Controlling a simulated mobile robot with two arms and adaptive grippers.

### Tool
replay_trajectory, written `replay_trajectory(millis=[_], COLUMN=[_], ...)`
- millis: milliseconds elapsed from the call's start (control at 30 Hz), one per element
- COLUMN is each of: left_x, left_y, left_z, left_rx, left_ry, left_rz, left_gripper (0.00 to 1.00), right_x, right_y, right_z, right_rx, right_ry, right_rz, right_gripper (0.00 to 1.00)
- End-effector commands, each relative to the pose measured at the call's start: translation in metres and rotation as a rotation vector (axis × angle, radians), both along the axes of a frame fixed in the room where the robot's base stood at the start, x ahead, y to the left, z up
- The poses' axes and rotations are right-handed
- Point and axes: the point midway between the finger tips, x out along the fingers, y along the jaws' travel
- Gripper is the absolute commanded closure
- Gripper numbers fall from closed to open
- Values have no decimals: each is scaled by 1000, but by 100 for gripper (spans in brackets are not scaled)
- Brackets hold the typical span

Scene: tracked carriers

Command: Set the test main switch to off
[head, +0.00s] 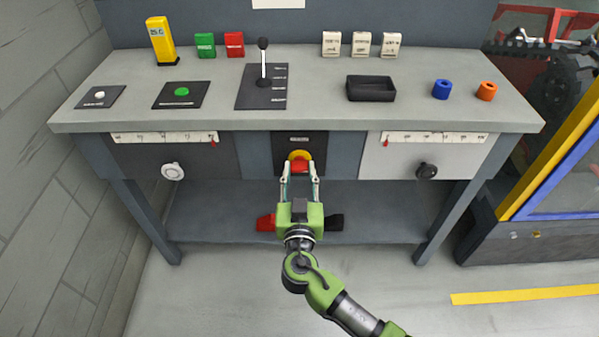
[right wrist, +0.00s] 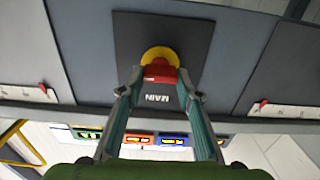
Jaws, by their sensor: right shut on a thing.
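The main switch is a red handle (head: 300,167) on a yellow disc (head: 299,155), set on a dark panel (head: 316,140) in the middle of the bench front. In the right wrist view the red handle (right wrist: 160,71) lies between my fingertips, with the yellow disc (right wrist: 158,54) behind it and the lettering MAIN on the part nearer me. My right gripper (head: 300,170) is shut on the red handle; it also shows in the right wrist view (right wrist: 160,80). The fingers hide the handle's sides. My left gripper is not in view.
A white knob (head: 173,171) and a black knob (head: 427,171) flank the switch. A shelf (head: 390,220) lies below.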

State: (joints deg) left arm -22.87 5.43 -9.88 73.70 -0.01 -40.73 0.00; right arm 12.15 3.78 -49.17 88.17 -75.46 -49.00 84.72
Motion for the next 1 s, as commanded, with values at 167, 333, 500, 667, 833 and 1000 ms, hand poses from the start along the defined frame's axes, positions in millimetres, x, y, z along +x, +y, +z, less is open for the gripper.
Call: replay_trajectory(millis=[167, 333, 500, 667, 833, 1000], left_x=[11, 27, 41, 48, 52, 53], left_y=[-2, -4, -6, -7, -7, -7], left_z=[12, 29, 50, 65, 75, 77], left_rx=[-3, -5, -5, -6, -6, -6], left_ry=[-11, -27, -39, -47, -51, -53], left_rz=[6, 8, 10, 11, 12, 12], left_gripper=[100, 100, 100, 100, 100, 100], right_x=[0, 0, 0, 0, 0, 0], right_y=[0, 1, 1, 2, 2, 3], right_z=[-2, -2, -2, -2, -1, -1], right_rx=[-61, -174, -327, -480, -643, -805], right_ry=[0, -1, 0, -1, -1, 0], right_rz=[-1, -1, -1, -1, 0, 0], right_gripper=[90, 90, 90, 90, 90, 90])
